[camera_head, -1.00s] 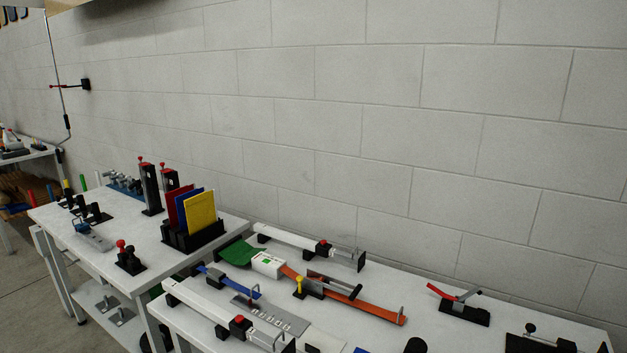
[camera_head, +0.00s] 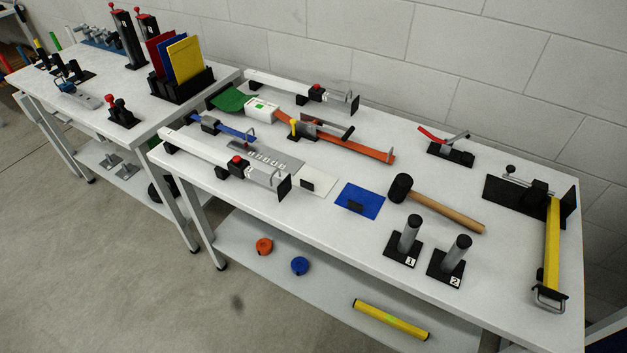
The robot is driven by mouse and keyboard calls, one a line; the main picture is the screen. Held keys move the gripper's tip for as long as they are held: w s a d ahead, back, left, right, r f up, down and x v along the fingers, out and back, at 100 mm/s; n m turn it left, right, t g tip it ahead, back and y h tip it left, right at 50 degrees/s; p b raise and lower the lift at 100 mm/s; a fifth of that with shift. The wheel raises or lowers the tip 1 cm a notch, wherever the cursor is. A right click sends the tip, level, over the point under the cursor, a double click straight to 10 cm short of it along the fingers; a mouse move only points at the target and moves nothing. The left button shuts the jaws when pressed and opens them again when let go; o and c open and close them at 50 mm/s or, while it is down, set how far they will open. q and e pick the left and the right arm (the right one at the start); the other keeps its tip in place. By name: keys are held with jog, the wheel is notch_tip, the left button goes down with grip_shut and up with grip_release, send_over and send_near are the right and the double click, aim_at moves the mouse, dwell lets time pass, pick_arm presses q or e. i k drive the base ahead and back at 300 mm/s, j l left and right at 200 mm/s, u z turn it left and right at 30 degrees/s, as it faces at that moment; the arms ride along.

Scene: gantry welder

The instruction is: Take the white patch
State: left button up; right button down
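A flat white patch (camera_head: 318,181) lies on the near table, with a small dark block on it. It sits just right of the end of a white bar clamp with a black end plate, and left of a flat blue patch (camera_head: 366,201) that also has a dark block on it. Neither of my grippers shows in the head view.
The white table (camera_head: 320,220) also holds a mallet (camera_head: 455,214), two grey posts (camera_head: 410,234) marked 1 and 2, a yellow bar (camera_head: 552,240), a red-handled clamp (camera_head: 450,147) and an orange strip (camera_head: 360,148). A second table (camera_head: 140,85) stands left. Open floor lies in front.

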aim_at(311, 179)
jog(key=l+u, duration=0.3)
jog(key=u, duration=0.15)
jog(key=l+u, duration=0.3)
jog(key=u, duration=0.15)
jog(key=l+u, duration=0.4)
jog(key=i+j, duration=0.05)
jog(key=j, duration=0.05)
